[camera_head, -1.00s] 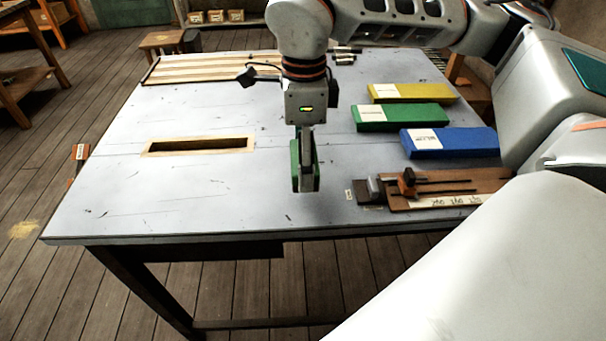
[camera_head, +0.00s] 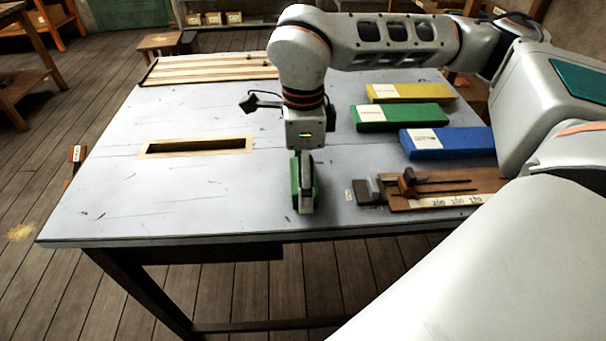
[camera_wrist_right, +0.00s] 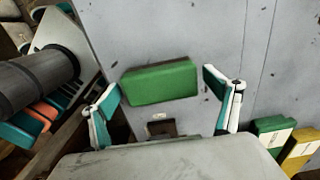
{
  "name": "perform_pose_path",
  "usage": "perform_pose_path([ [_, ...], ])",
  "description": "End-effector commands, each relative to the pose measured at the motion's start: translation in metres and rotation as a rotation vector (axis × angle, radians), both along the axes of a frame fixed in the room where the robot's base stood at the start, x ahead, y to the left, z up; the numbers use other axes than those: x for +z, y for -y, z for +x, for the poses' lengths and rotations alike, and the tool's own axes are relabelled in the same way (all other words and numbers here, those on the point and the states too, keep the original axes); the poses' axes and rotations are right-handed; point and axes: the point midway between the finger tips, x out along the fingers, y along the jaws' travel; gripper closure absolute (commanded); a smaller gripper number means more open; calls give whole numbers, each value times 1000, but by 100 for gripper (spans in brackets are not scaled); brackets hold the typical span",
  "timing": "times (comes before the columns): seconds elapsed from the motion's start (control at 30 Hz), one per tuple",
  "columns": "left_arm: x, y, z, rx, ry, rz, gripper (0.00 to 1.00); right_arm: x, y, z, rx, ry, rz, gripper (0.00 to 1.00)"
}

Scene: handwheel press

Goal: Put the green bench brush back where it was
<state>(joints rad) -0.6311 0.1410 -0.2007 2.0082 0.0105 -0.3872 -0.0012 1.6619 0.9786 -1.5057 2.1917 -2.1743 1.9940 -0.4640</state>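The green bench brush (camera_head: 297,185) is a bright green block between the fingers of my right gripper (camera_head: 306,205). In the right wrist view the brush (camera_wrist_right: 160,82) lies lengthwise between the two spread fingertips of the gripper (camera_wrist_right: 162,85), close to both. It moves with the gripper, so the fingers appear shut on its ends. The near finger hides part of it in the head view. It is low over the front middle of the grey table (camera_head: 200,205); I cannot tell whether it touches the top. My left gripper is not in view.
Yellow (camera_head: 410,93), green (camera_head: 402,117) and blue (camera_head: 450,143) labelled blocks lie at the right. A brown board with a clamp-like fixture (camera_head: 440,190) is right of the gripper. A wood-framed slot (camera_head: 198,146) is at the left. The front left is clear.

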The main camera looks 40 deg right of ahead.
Motion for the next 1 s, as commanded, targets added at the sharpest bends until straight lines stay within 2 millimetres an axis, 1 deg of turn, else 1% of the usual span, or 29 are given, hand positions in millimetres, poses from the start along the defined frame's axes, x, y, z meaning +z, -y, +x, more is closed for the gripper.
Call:
perform_pose_path([
  [0.2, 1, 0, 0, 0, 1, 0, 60, 1, 0, 0, 0, 1, 0, 12],
  [0.33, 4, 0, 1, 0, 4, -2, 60, 11, 0, 1, 0, 5, 0, 12],
  [0.47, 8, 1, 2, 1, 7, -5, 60, 34, 0, 1, -1, 6, 1, 12],
  [0.6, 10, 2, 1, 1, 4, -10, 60, 64, 0, 1, 0, 6, 1, 12],
  [0.8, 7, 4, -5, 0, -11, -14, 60, 101, 0, 1, -1, 4, 0, 12],
  [0.9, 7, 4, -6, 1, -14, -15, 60, 113, 0, 1, 0, 4, 0, 12],
  [1.0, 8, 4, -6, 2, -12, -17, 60, 120, 0, 0, -1, 1, 0, 12],
])
